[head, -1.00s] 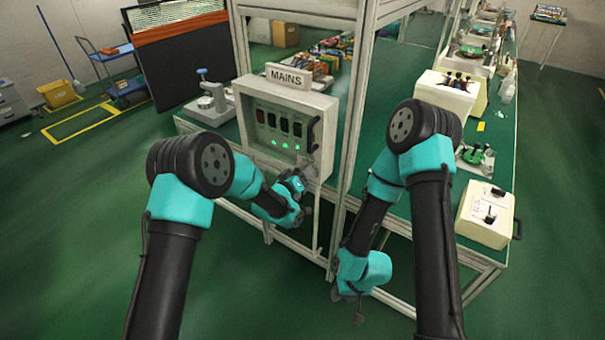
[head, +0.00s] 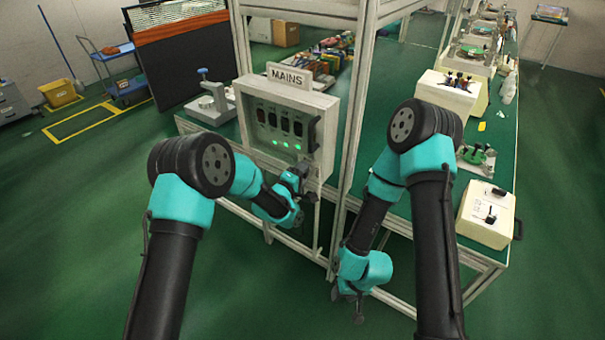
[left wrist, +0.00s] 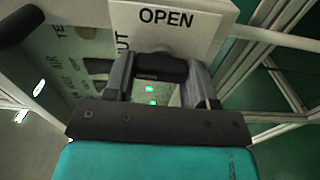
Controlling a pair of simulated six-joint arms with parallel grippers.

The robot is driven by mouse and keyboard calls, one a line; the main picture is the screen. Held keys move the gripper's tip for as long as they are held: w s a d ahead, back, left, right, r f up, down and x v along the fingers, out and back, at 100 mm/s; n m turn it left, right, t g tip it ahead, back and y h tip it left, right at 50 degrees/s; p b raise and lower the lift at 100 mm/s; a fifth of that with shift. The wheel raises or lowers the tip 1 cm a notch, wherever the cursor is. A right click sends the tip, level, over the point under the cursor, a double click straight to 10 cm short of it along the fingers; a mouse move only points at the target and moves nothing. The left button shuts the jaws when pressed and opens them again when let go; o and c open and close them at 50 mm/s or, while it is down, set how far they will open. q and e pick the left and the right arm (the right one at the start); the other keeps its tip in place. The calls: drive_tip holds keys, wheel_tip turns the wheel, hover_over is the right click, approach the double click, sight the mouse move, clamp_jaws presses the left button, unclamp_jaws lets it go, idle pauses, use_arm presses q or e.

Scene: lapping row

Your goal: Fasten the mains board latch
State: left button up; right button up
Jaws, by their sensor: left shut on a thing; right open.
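The mains board (head: 243,112) is a pale cabinet with a MAINS sign (head: 289,75), dark switch windows and several green lights. A black upright handle (head: 313,134) is on its right side. My left gripper (head: 300,177) is at the board's lower right corner. In the left wrist view, its fingers (left wrist: 160,80) are shut on a short dark bar (left wrist: 160,66), which looks like the latch grip, under a plate marked OPEN (left wrist: 166,17). The rest of the latch is mostly hidden by the gripper. My right gripper (head: 347,302) hangs low and open, apart from the board.
A pale frame post (head: 352,125) stands just right of the board. The green bench (head: 395,135) runs behind it, with a white box (head: 487,215) on the right. A press-like device (head: 212,100) stands left of the board.

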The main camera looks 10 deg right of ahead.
use_arm(q)
drive_tip(key=shift+n, duration=0.5)
drive_tip(key=o, duration=0.9)
drive_tip(key=shift+o, duration=0.2)
drive_tip(key=shift+a, duration=0.1)
drive_tip(key=v, duration=1.7)
drive_tip(key=shift+s, duration=0.15)
